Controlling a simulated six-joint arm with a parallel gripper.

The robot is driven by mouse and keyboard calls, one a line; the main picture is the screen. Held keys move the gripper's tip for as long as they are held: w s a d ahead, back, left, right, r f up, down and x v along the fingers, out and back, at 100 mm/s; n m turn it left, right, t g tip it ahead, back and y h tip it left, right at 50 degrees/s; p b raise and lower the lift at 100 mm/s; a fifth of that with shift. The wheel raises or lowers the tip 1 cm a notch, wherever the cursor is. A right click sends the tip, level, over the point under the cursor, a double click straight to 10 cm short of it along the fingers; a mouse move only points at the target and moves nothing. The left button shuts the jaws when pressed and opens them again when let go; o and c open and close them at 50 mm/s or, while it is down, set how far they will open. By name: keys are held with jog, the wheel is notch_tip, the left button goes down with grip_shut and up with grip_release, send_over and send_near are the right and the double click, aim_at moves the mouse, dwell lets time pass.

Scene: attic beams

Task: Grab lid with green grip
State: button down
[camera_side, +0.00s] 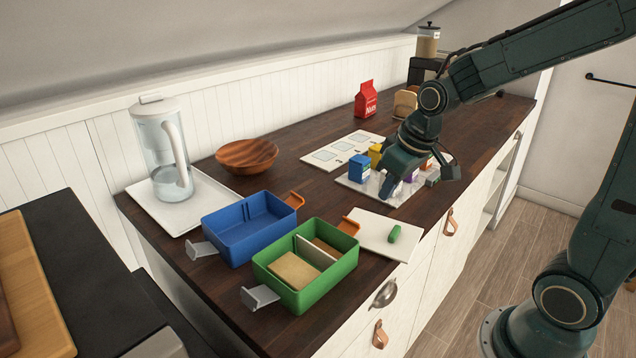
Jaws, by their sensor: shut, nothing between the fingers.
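The lid (372,232) is a flat white panel with a green grip (394,233) on top. It lies on the dark wooden counter, right of the green lunch box. My gripper (392,185) is shut and empty. It is behind the lid, low over a white tray of small coloured packets, apart from the lid. Part of that tray is hidden by my gripper; whether the fingers touch a packet I cannot tell.
A green box (322,285) with compartments and a blue box (236,243) stand open at left front. A white tray (354,186) holds several coloured packets. A wooden bowl (247,152), water jug (165,150) and red bag (366,100) stand farther back.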

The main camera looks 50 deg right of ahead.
aim_at(382, 241)
jog(key=shift+s+r, duration=0.1)
jog(key=shift+r, duration=0.15)
jog(key=shift+w+a+f+n+g+h, duration=0.2)
jog(key=shift+w+n+g, duration=0.35)
jog(key=shift+g, duration=0.55)
jog(key=shift+w+a+r+n+g+h, duration=0.1)
jog(key=shift+w+a+n+g, duration=0.35)
jog(key=shift+g, duration=0.65)
jog(key=shift+w+a+f+n+g+h, duration=0.15)
jog(key=shift+w+n+g, duration=0.45)
jog(key=shift+g, duration=0.5)
jog(key=shift+x, duration=4.95)
